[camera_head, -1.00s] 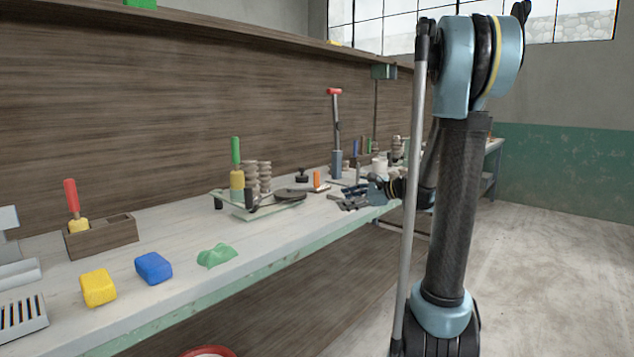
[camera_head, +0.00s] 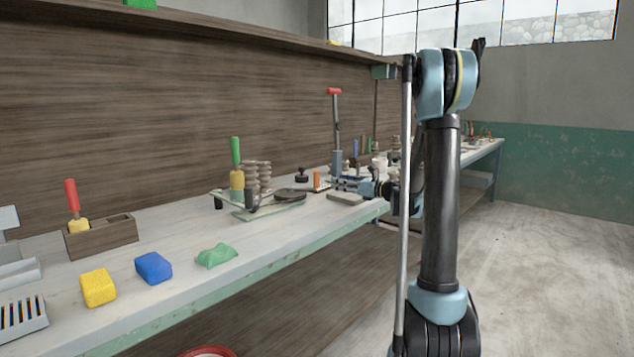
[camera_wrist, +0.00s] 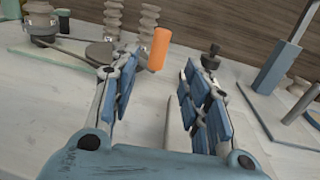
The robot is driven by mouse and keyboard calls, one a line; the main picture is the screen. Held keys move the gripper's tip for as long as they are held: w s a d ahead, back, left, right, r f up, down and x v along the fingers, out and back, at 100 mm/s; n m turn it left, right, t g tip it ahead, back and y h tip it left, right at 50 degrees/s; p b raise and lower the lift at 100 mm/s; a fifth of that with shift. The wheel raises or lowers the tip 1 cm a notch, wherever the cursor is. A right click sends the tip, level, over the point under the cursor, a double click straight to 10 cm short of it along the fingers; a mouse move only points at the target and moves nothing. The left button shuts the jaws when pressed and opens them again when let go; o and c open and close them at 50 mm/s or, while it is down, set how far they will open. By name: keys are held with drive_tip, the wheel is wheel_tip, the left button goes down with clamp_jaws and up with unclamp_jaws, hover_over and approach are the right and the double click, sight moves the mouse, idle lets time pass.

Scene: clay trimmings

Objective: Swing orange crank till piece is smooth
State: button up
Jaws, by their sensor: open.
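The orange crank handle (camera_head: 317,179) stands upright on the bench beside a dark round disc (camera_head: 290,194). In the wrist view the orange handle (camera_wrist: 159,48) is ahead of my gripper, just above the gap between its fingers, and the dark disc (camera_wrist: 101,53) lies to its left. My gripper (camera_wrist: 157,80) is open and empty, its blue-padded fingers spread. In the head view my gripper (camera_head: 348,184) is over the bench, a little right of the orange handle and apart from it. I cannot make out any clay piece at the crank.
A stand with a green-handled tool (camera_head: 236,155) and ribbed pale columns (camera_head: 258,175) is left of the disc. A tall red-handled press (camera_head: 336,130) stands behind. Yellow (camera_head: 98,288) and blue (camera_head: 153,268) blocks lie nearer on the bench (camera_head: 190,235).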

sight(316, 178)
drive_tip(key=x, duration=1.2)
drive_tip(key=shift+w+a, duration=0.1)
drive_tip(key=shift+c, duration=0.3)
clamp_jaws()
